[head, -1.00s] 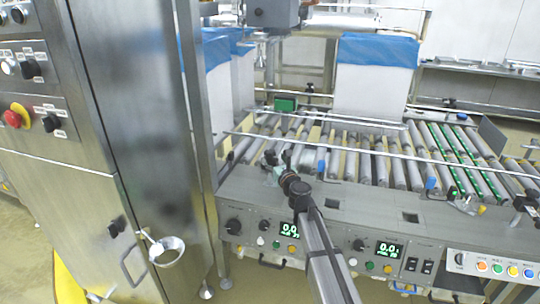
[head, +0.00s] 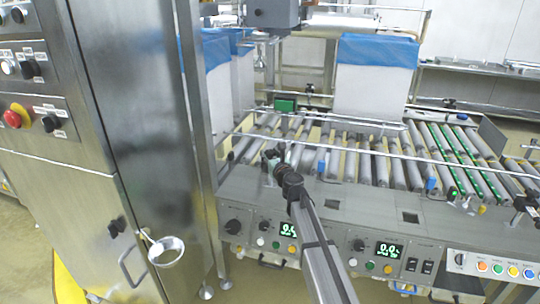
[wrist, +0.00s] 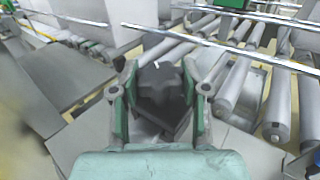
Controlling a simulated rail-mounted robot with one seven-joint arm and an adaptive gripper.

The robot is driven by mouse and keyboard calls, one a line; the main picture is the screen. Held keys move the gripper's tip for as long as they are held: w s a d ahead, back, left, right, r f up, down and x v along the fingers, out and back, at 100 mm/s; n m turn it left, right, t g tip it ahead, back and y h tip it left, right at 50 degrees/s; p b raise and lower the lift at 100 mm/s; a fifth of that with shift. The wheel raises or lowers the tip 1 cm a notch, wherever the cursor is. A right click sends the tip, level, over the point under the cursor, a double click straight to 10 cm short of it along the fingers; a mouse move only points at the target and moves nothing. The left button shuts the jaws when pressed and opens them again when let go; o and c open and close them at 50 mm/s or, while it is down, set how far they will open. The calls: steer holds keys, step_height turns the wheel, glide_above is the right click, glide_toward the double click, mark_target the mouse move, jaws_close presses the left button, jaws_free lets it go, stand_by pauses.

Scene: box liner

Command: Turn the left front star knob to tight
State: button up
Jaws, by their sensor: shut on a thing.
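The left front star knob (wrist: 160,90) is a dark grey lobed knob in the middle of the wrist view, with a small white mark at its far edge. My gripper (wrist: 158,98) has its green-padded fingers on both sides of the knob and is shut on it. In the head view my gripper (head: 268,163) is at the front left edge of the roller conveyor. There the knob is hidden by the gripper and cannot be made out.
Metal guide rails (head: 330,146) run above the conveyor rollers (head: 380,165). A blue-lined white box (head: 372,85) stands on the conveyor behind. A steel cabinet (head: 110,130) rises at the left. The front panel (head: 330,225) carries dials and green displays.

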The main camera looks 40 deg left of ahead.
steer(key=shift+m+t+h, duration=0.3)
steer(key=shift+m+t, duration=0.1)
steer(key=shift+t, duration=0.1)
steer(key=m+t+h+b, duration=0.1)
steer(key=m+t+h, duration=0.1)
steer(key=shift+a+t, duration=0.15)
steer(key=shift+t, duration=0.15)
steer(key=m+t+h, duration=0.3)
steer(key=h, duration=0.1)
steer(key=shift+a, duration=0.1)
steer(key=shift+m+t+h+b, duration=0.35)
steer(key=shift+m+t+h, duration=0.65)
steer(key=shift+m+h, duration=1.25)
steer(key=shift+h, duration=0.65)
steer(key=o, duration=1.2)
steer(key=shift+c, duration=0.2)
steer(key=shift+d, duration=0.2)
